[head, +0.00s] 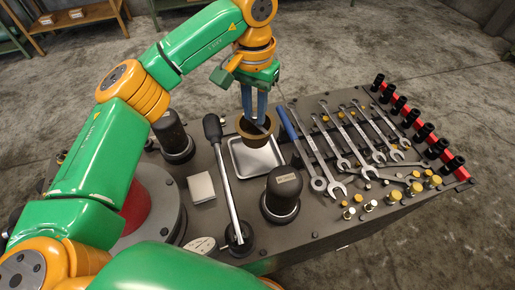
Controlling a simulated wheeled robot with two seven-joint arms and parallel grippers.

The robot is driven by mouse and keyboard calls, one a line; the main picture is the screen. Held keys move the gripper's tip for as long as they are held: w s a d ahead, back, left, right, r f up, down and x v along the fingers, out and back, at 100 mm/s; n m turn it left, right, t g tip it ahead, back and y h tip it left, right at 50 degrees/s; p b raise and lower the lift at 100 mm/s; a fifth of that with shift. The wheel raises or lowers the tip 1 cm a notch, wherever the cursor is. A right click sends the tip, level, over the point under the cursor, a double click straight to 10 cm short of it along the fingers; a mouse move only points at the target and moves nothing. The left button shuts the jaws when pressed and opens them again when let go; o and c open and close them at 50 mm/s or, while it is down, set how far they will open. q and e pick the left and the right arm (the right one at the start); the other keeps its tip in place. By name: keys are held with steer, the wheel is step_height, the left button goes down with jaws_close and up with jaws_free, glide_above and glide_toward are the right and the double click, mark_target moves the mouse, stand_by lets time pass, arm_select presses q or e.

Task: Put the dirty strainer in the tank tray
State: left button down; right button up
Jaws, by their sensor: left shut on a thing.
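My left gripper (255,114), with blue fingers pointing down, is shut on a round brown cup-like piece (244,130), which looks like the dirty strainer. The strainer is over the far edge of a shallow silver tray (257,163) and hides part of that edge. I cannot tell whether the strainer touches the tray. The visible floor of the tray is bare. My right gripper is not in view.
A black-knobbed lever (228,190) stands left of the tray, and a dark capped cylinder (283,190) stands in front of it. Wrenches (325,150) and several sockets (425,132) fill the right side. A pale block (201,187) lies left of the lever.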

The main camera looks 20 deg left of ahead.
mark_target(255, 135)
arm_select(q)
steer(key=f+p, duration=0.2)
steer(key=f, duration=0.6)
steer(key=shift+w+f, duration=0.1)
steer(key=shift+w, duration=0.1)
steer(key=shift+s, duration=0.15)
steer(key=shift+f+b, duration=0.2)
steer(key=shift+b, duration=0.1)
steer(key=c, duration=0.7)
jaws_free()
steer(key=shift+r, duration=0.1)
